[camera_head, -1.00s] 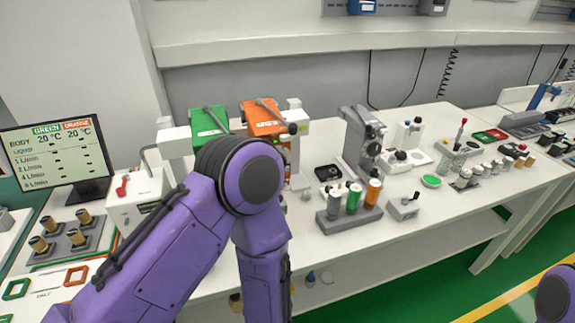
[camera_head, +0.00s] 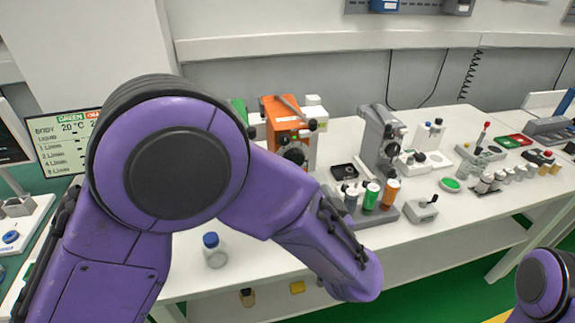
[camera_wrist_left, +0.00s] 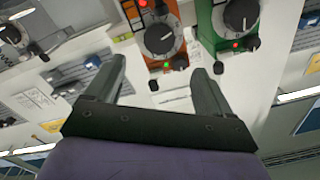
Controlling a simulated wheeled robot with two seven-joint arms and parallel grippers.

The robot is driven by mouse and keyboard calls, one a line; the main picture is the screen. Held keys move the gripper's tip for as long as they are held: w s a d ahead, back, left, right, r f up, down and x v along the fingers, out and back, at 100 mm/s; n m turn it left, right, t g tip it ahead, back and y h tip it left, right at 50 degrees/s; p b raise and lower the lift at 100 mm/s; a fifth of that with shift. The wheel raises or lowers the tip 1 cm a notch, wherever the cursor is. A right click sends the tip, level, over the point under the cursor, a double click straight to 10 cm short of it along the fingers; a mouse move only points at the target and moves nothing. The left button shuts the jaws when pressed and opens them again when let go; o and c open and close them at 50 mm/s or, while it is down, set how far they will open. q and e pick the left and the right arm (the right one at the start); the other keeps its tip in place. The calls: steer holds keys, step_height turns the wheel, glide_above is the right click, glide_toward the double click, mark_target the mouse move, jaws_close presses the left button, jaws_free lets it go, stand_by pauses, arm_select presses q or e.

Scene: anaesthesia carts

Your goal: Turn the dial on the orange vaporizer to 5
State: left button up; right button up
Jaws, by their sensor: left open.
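The orange vaporizer (camera_head: 282,121) stands on the white bench in the head view, with its black dial (camera_head: 294,155) facing the front. In the left wrist view the orange vaporizer (camera_wrist_left: 178,60) shows its black dial (camera_wrist_left: 159,38) with white markings, beyond my fingers. My left gripper (camera_wrist_left: 160,75) is open and empty, and its two fingers point towards the orange unit without touching the dial. The dial's reading is too small to tell. In the head view my left arm crosses the front, and its gripper is out of sight. My right gripper is not in view.
The green vaporizer (camera_wrist_left: 236,22) stands beside the orange one and is mostly hidden by my arm in the head view. A monitor (camera_head: 62,140) is at the left. Bottles (camera_head: 370,197) and a grey device (camera_head: 380,140) stand to the right. A blue-capped jar (camera_head: 213,250) is near the front.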

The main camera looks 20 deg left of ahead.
mark_target(294, 159)
arm_select(q)
steer(key=p+x, duration=0.2)
steer(key=x, duration=0.7)
steer(key=shift+w+a+f, duration=0.1)
steer(key=shift+w+a, duration=0.1)
steer(key=shift+w, duration=0.15)
steer(key=c, duration=1.1)
